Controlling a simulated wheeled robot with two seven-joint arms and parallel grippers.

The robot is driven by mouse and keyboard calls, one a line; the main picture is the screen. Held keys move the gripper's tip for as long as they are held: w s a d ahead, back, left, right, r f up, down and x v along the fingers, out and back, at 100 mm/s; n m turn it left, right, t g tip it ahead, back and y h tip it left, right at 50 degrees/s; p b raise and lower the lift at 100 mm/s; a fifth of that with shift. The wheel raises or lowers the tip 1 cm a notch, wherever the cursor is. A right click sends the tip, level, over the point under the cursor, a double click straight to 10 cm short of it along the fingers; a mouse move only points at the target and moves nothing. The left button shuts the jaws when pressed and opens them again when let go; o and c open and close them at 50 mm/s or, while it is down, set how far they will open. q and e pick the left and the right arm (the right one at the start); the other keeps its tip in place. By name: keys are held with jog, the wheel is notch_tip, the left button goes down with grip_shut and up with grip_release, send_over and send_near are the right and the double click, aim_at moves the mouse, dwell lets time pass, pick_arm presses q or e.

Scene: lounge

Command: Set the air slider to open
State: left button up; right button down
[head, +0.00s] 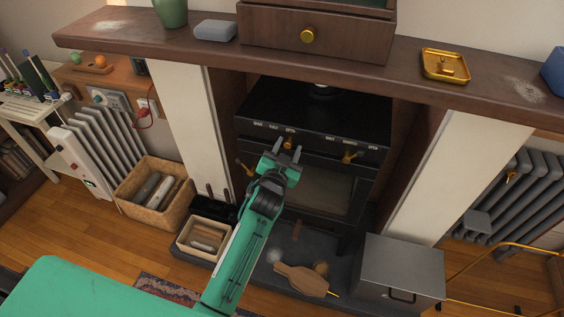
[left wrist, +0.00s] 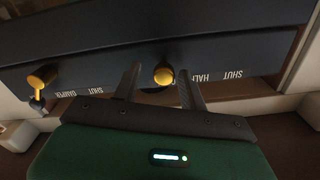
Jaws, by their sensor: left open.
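The black stove (head: 310,115) stands in the fireplace, with white lettering along its front edge. The air slider's brass knob (head: 289,143) sits below the OPEN mark, at the right end of the left-hand SHUT, HALF, OPEN scale. In the left wrist view, the same knob (left wrist: 163,75) lies beyond HALF, away from SHUT; any lettering behind the fingers is hidden. My left gripper (head: 287,147) is open, one finger on each side of the knob. In the wrist view, gaps show between knob and fingers. My right gripper is out of view.
A brass damper handle (head: 348,157) projects right of the slider. The wooden mantel shelf (head: 205,57) overhangs the stove. Below are a wooden box (head: 204,240), bellows (head: 302,280) and a grey metal box (head: 402,268). A basket (head: 153,195) stands to the left.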

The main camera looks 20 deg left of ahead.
pick_arm(q)
jog(key=s, duration=1.3)
jog(key=shift+s+a+b, duration=0.2)
jog(key=shift+b, duration=0.1)
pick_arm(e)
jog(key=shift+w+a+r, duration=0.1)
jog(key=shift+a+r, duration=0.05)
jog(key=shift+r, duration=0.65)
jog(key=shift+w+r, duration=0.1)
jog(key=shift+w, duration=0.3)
